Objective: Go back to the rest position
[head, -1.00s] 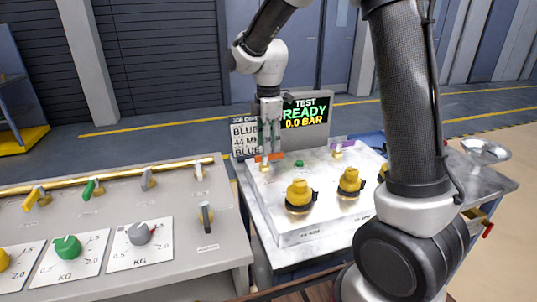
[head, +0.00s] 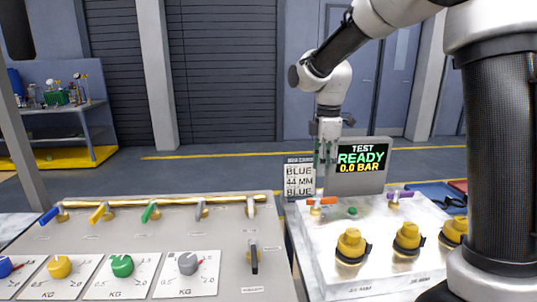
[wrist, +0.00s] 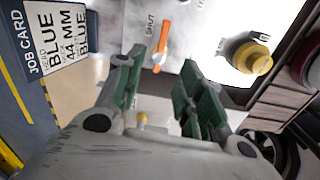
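My gripper (head: 328,160) hangs above the left part of the white test bench (head: 385,262), in front of the left edge of the screen (head: 360,167). In the wrist view its two green-padded fingers (wrist: 160,90) are apart with nothing between them. The orange valve handle (head: 323,201) on the bench is below the gripper in the head view. In the wrist view the handle (wrist: 161,50) lies beyond the fingertips, apart from them, near the word SHUT. The screen reads TEST READY 0.0 BAR.
A job card (head: 299,178) stands left of the screen. A purple handle (head: 400,195) and several yellow caps (head: 352,245) are on the bench. A grey panel (head: 130,235) with coloured levers and dials is at left. Open floor lies behind.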

